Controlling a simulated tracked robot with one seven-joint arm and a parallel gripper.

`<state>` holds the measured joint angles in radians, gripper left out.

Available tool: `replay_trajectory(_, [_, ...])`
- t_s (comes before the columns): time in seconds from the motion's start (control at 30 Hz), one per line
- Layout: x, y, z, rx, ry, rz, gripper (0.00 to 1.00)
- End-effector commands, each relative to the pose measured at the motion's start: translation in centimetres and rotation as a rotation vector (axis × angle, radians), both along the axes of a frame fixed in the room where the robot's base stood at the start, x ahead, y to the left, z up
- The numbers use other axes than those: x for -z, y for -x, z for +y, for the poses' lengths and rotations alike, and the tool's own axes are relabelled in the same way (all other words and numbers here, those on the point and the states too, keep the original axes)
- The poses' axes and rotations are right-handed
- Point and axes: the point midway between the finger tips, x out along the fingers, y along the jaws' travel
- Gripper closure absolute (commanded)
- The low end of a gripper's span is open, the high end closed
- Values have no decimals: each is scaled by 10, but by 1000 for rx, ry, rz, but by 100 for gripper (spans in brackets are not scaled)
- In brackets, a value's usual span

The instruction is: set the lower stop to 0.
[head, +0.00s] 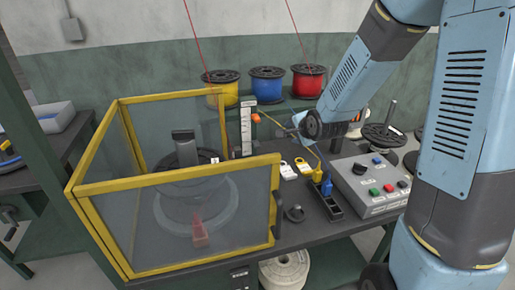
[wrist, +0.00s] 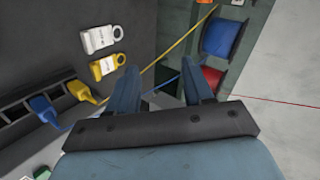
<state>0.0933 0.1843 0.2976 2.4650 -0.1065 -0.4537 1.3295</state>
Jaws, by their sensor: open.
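A white upright scale (head: 247,132) stands behind the yellow-framed guard, its marks too small to read. An orange piece (head: 255,118) sits beside its upper part; I cannot tell whether it is the lower stop. An orange patch (wrist: 204,2) is cut by the top edge of the wrist view. My gripper (head: 293,128) is right of the scale, apart from it. In the wrist view my gripper (wrist: 161,80) has two blue fingers spread wide, with nothing held between them.
The yellow-framed guard (head: 178,178) encloses a spool stand on the left. A grey control box (head: 368,187) and a dark socket strip (head: 329,201) with blue and yellow plugs are at right. A yellow cord (wrist: 180,47) passes behind my fingers. Coloured spools (head: 267,86) stand behind.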

Motion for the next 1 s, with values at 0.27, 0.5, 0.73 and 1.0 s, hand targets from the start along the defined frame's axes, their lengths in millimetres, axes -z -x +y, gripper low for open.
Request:
replay_trajectory(0.27, [54,-24,33,120,-370,-2,49])
replay_trajectory(0.5, [91,-32,58,230,-726,13,49])
replay_trajectory(0.73, [121,-31,75,344,-1089,40,49])
replay_trajectory(1.0, [149,-22,82,482,-1514,70,49])
